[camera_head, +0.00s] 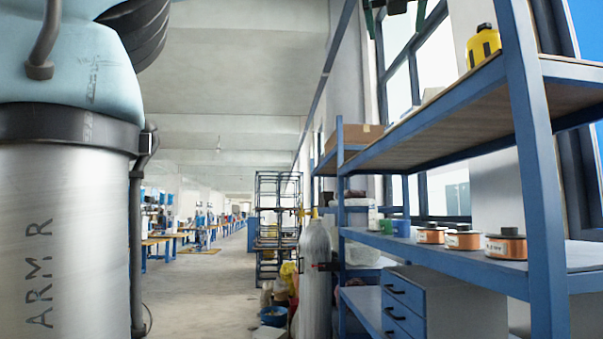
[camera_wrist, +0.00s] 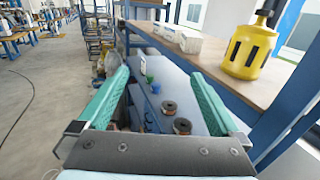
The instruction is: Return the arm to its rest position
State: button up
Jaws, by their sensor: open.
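My gripper (camera_wrist: 160,74) has two green ribbed fingers spread wide apart, with nothing held between them. Through the gap the lower shelf shows, with copper-coloured spools (camera_wrist: 182,126) well beyond the fingers. In the head view the green fingers of my gripper (camera_head: 395,15) hang at the top edge, in front of the window and partly cut off. My arm, a large silver and pale blue column marked "ARM R" (camera_head: 65,230), fills the left side of the head view.
A blue shelf rack (camera_head: 540,170) stands at the right, with a yellow bottle (camera_wrist: 248,50) on its top board, also in the head view (camera_head: 483,45). Spools (camera_head: 507,245) sit on its middle shelf. A grey gas cylinder (camera_head: 315,270) stands beside it. The aisle floor (camera_head: 200,290) is open.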

jog(key=w+d+f+n+g+y, duration=0.1)
jog(key=w+f+n+g, duration=0.3)
jog(key=f, duration=0.6)
jog(key=w+d+f+n+y, duration=0.1)
jog(key=w+f+n, duration=0.2)
jog(key=w+f, duration=0.55)
jog(key=w+a+f+n+g+y, duration=0.1)
jog(key=a+f+n, duration=0.2)
jog(key=f, duration=0.5)
jog(key=a+f+n+g+y, duration=0.1)
jog(key=a+f+n+g, duration=0.15)
jog(key=f, duration=0.55)
jog(key=w+a+f+n+g+y, duration=0.15)
jog(key=f+n, duration=0.25)
jog(key=f, duration=0.4)
jog(key=s+a+f+n+g, duration=0.25)
jog(key=a+f+n, duration=0.35)
jog(key=f, duration=0.4)
jog(key=s+a+f+n+g, duration=0.1)
jog(key=s+a+f+n, duration=0.45)
jog(key=f, duration=0.55)
jog(key=s+a+f+n+g, duration=0.3)
jog(key=s+a+f+n, duration=0.5)
jog(key=f+n, duration=0.2)
jog(key=shift+s+f+b, duration=0.15)
jog(key=shift+b, duration=0.15)
